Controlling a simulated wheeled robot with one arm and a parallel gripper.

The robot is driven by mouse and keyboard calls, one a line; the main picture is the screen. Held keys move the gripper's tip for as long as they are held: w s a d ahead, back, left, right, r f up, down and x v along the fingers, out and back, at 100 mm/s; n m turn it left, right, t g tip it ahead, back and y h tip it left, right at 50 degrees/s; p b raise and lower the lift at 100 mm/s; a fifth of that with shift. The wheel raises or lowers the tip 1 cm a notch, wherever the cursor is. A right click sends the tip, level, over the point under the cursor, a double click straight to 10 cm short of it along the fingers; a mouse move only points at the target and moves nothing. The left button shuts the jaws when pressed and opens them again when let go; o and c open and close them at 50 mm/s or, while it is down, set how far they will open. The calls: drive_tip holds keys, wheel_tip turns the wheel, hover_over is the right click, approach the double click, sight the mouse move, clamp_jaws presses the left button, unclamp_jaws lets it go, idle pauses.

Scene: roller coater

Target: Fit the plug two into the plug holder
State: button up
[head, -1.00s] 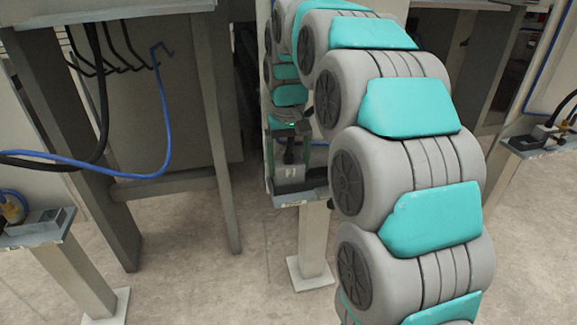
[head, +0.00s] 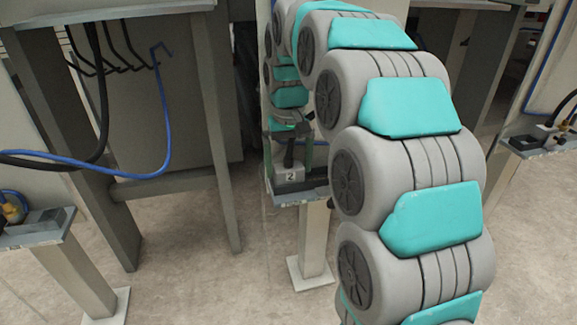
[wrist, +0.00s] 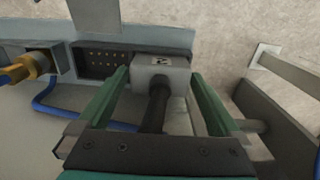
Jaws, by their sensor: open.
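Plug two is a grey box with a "2" label (wrist: 168,74) and a thick black cable running back from it. In the head view plug two (head: 289,173) sits on a small post-mounted shelf. My gripper (wrist: 160,88) is open, with its green fingers on either side of the plug and cable. In the head view my gripper (head: 289,152) is just above and around the plug. A dark socket block with pin holes, seemingly the plug holder (wrist: 101,58), is directly left of the plug in the wrist view. I cannot tell how far the plug is seated.
A brass-ended connector (wrist: 27,68) with a blue cable is left of the socket block. The shelf (head: 298,198) stands on a pale post. Black and blue cables (head: 150,168) hang at left. Another post-mounted shelf (head: 37,233) is at lower left. The floor between is clear.

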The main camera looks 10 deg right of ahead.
sight(289, 166)
wheel_tip(289, 166, up, 7)
drive_tip(key=shift+r, duration=0.1)
drive_tip(key=s+f, duration=0.5)
drive_tip(key=s, duration=0.6)
drive_tip(key=s+f+g, duration=0.1)
drive_tip(key=s+f, duration=0.4)
drive_tip(key=s, duration=0.7)
drive_tip(key=s+f, duration=0.5)
drive_tip(key=s, duration=0.7)
drive_tip(key=shift+g, duration=0.4)
drive_tip(key=shift+s, duration=0.1)
